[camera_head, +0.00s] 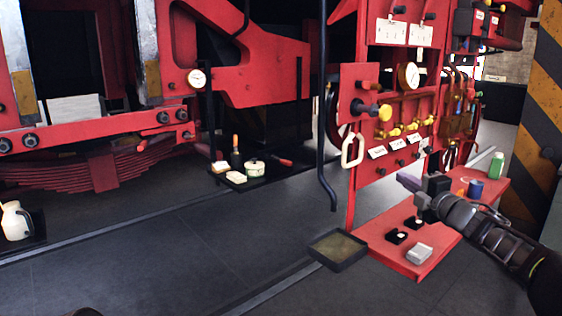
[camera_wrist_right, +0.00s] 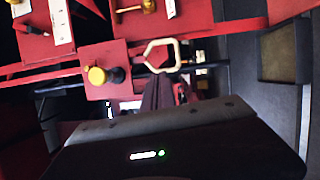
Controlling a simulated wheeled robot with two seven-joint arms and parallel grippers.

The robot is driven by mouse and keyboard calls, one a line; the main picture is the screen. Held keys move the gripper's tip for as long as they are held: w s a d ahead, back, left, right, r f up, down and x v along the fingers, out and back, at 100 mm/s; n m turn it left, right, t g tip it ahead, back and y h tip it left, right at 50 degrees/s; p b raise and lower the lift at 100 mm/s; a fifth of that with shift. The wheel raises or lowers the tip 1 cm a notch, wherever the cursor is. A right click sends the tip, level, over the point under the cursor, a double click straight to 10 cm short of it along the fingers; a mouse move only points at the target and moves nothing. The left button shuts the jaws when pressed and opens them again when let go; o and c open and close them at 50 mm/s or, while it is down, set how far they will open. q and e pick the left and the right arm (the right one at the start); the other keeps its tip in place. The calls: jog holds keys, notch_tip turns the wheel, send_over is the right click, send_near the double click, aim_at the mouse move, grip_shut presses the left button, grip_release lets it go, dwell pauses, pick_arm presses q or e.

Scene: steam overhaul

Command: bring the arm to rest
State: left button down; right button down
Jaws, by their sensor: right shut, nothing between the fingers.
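My right arm (camera_head: 495,240) comes in from the lower right in the head view. Its gripper (camera_head: 408,182) is above the red shelf (camera_head: 405,262) and in front of the red valve panel, pointing left. The fingers are shut with nothing held. In the right wrist view the closed fingers (camera_wrist_right: 165,95) show past the dark gripper body, pointing toward the panel's pale loop handle (camera_wrist_right: 148,50) and a yellow knob (camera_wrist_right: 97,76). Whether they touch anything cannot be told. My left gripper is not in view.
The red panel (camera_head: 362,90) carries a gauge (camera_head: 408,75), yellow valves and the pale loop handle (camera_head: 347,150). A dark tray (camera_head: 338,250) lies left of the shelf.

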jog(key=s+a+f+m+g+h, duration=0.1)
jog(key=s+a+f+m+g, duration=0.15)
jog(key=f+m, duration=0.7)
jog(key=s+a+f+m+g+h, duration=0.1)
jog(key=s+a+f+m+g, duration=0.2)
jog(key=f, duration=1.3)
jog(key=s+a+f+m+g+h, duration=0.1)
jog(key=s+a+f+m, duration=0.45)
jog(key=f, duration=0.65)
jog(key=s+a+f+m+g, duration=0.2)
jog(key=s+a+f, duration=0.1)
jog(key=s+f, duration=0.4)
jog(key=s+a+f+m+g, duration=0.2)
jog(key=s+a+f, duration=0.1)
jog(key=s+f, duration=0.35)
jog(key=s+a+f+g, duration=0.2)
jog(key=s, duration=0.6)
jog(key=s+a+f+m+g, duration=0.1)
jog(key=s+a+f+g, duration=0.1)
jog(key=s, duration=0.6)
jog(key=s+a+f+m+g+y, duration=0.1)
jog(key=s+a+f+g, duration=0.1)
jog(key=s, duration=0.7)
jog(key=shift+a+f, duration=0.85)
jog(key=shift+f, duration=0.05)
